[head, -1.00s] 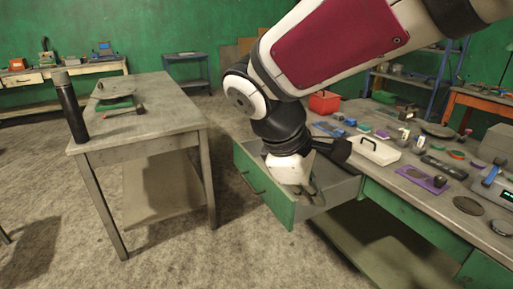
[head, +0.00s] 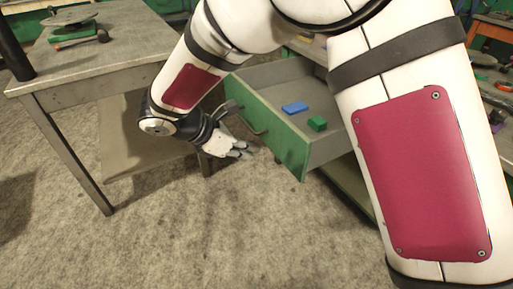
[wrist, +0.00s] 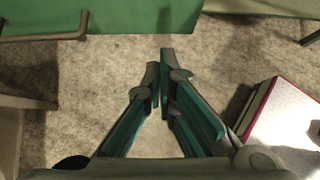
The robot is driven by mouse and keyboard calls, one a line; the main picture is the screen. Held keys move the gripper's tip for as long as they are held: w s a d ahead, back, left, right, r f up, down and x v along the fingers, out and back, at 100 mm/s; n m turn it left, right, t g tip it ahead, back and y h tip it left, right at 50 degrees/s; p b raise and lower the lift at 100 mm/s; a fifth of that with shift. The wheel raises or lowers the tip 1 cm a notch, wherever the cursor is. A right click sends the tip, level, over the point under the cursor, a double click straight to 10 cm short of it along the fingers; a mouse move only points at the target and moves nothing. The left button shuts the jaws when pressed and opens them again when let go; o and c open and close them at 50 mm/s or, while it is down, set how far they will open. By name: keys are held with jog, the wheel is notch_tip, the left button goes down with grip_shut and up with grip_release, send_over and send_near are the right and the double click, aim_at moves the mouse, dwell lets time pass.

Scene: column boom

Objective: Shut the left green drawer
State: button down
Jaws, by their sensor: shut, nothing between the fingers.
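The left green drawer (head: 268,130) is pulled out from the workbench, its green front facing left with a dark bar handle (head: 243,115). Inside its grey tray lie a blue block (head: 295,108) and a green block (head: 317,123). My gripper (head: 247,150) is outside the drawer, just in front of and below its front panel, shut and empty; any contact is unclear. In the wrist view, the drawer front (wrist: 130,18) spans the top left with its handle (wrist: 45,38), and the fingertips (wrist: 160,58) sit below it over the floor.
A metal table (head: 110,65) stands on the left, close behind my forearm, with a green-based item and a dark cylinder (head: 14,45) on it. The workbench on the right is largely hidden by my arm. Open concrete floor (head: 230,230) lies in front of the drawer.

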jog(key=shift+w+d+f+b, duration=0.45)
jog(key=shift+w+d+f, duration=0.5)
jog(key=shift+d, duration=0.4)
jog(key=shift+w+d+f+b, duration=0.45)
jog(key=shift+w+d+f, duration=0.45)
jog(key=shift+d, duration=0.4)
jog(key=shift+w+d+f+b, duration=0.45)
jog(key=shift+w+d+f, duration=0.45)
jog(key=shift+d, duration=0.45)
jog(key=shift+d+f, duration=0.1)
jog(key=w+d+p, duration=0.1)
jog(key=w+d, duration=0.5)
jog(key=d, duration=0.3)
jog(key=w+d+p, duration=0.1)
jog(key=w+d, duration=0.6)
jog(key=d, duration=0.3)
jog(key=w+d+p, duration=0.2)
jog(key=w+d, duration=0.4)
jog(key=d, duration=0.4)
jog(key=shift+w+d, duration=0.2)
jog(key=shift+w, duration=0.2)
jog(key=shift+d, duration=0.1)
